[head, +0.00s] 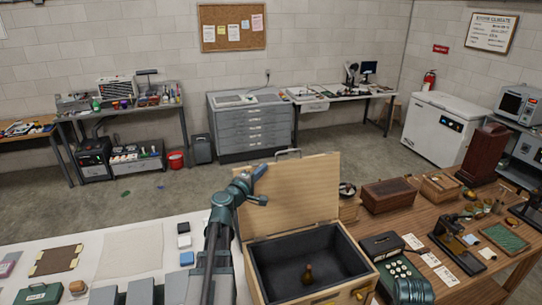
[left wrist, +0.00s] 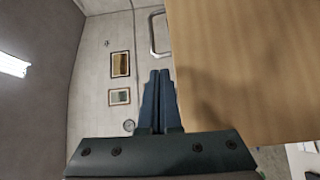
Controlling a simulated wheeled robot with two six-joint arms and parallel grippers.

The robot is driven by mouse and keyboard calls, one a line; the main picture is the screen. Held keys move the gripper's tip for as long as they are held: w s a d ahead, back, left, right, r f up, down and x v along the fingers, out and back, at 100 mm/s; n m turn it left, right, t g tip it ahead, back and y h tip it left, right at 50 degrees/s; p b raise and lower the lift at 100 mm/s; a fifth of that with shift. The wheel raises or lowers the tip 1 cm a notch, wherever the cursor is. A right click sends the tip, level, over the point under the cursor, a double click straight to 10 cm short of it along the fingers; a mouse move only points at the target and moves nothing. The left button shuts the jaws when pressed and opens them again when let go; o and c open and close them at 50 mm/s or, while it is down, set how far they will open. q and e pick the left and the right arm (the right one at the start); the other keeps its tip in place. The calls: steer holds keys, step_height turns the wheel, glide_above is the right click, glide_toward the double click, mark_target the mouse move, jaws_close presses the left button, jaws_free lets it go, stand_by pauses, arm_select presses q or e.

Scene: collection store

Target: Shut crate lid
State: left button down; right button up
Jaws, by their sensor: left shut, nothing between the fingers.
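A wooden crate (head: 362,288) with a dark lining stands at the front middle in the head view. Its lid (head: 310,190) is open and stands up at the back, with a metal handle (head: 288,153) on the top edge. A small brown bottle-like object (head: 308,273) is inside the crate. My left gripper (head: 259,171) is shut and empty, near the lid's upper left corner. In the left wrist view the closed fingers (left wrist: 158,100) point up beside the tan lid (left wrist: 245,70), and the handle (left wrist: 158,35) shows beyond them. I cannot tell whether they touch the lid.
A white table (head: 130,245) with small items lies to the left. A wooden table (head: 460,275) on the right holds a green typewriter-like machine (head: 400,280), a microscope (head: 452,235) and a brown box (head: 389,194), close to the crate's right side.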

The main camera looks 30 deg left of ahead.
arm_select(q)
steer(key=shift+n+y, duration=0.3)
steer(key=shift+n, duration=0.1)
steer(key=w, duration=0.3)
steer(key=w+a, duration=0.1)
steer(key=w, duration=0.2)
steer(key=w+a, duration=0.1)
steer(key=w, duration=0.2)
steer(key=shift+w+a+r, duration=0.15)
steer(key=shift+w+r, duration=0.05)
steer(key=shift+w, duration=0.15)
steer(key=shift+s, duration=0.1)
